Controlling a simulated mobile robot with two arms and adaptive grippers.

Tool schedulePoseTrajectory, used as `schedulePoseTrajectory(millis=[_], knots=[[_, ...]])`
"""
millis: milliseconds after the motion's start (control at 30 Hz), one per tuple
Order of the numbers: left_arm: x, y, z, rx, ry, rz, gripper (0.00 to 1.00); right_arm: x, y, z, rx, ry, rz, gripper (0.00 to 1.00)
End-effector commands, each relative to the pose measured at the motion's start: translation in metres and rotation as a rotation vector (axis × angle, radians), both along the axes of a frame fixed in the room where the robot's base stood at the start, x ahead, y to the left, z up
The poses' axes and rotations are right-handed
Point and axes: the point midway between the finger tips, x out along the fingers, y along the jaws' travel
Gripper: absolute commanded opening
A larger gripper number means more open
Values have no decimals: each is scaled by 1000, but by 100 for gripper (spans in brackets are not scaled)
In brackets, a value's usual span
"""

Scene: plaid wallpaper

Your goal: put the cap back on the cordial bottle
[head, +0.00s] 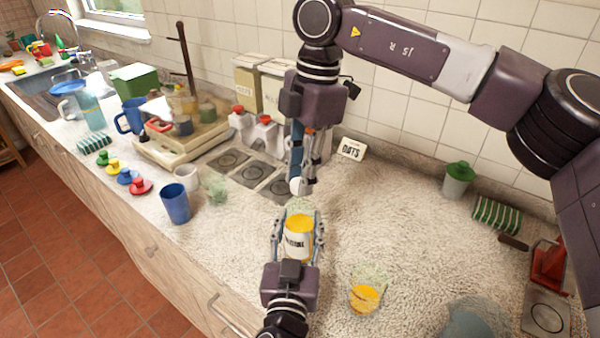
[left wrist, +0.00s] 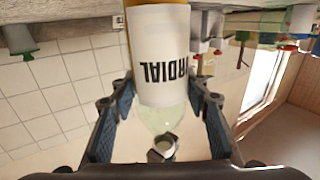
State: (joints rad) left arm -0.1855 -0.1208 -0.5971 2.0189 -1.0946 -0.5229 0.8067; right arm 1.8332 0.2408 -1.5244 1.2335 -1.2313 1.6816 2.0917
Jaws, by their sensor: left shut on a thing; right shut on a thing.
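The cordial bottle (head: 298,241) stands roughly upright over the counter, with yellow liquid and a white label. My left gripper (head: 299,228) is shut on its sides. The left wrist view shows the bottle (left wrist: 162,62) upside down in the picture, between the blue finger pads, with its clear shoulder and neck towards the camera. My right gripper (head: 300,183) points down above the bottle and is shut on the small white cap (head: 296,186). The cap is just above the bottle's neck; I cannot tell whether they touch.
A glass with orange liquid (head: 365,297) stands right of the bottle.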

Motion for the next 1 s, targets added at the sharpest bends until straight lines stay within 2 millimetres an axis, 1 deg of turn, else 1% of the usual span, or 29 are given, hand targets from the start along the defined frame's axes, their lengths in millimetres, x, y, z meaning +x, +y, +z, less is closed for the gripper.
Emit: schedulePoseTrajectory(millis=[33, 200, 300, 400, 533, 800, 833, 967, 1000], knots=[[0, -1, 0, 0, -1, -2, 0, 1, -2, 1, 0, -5, -87, 16], [0, -1, 0, 0, -1, -2, 0, 0, -2, 1, 1, -5, -383, 16], [0, -1, 0, 0, 0, -2, 0, 0, -1, 0, 1, -5, -529, 16], [0, -1, 0, 0, 0, -2, 0, -1, -1, 0, 0, -4, -628, 16], [0, -1, 0, 0, 0, -2, 0, -1, -1, 0, 2, -3, -686, 16], [0, -1, 0, -1, 0, -2, 0, -1, -1, 0, 2, -2, -691, 16], [0, -1, 0, -1, 0, -2, 0, -1, -1, 0, 2, -2, -690, 25], [0, -1, 0, -1, 0, -1, 0, -1, -1, 0, 1, -1, -689, 39], [0, -1, 0, -1, 0, -1, 0, -1, -1, 0, 1, -1, -689, 40]])
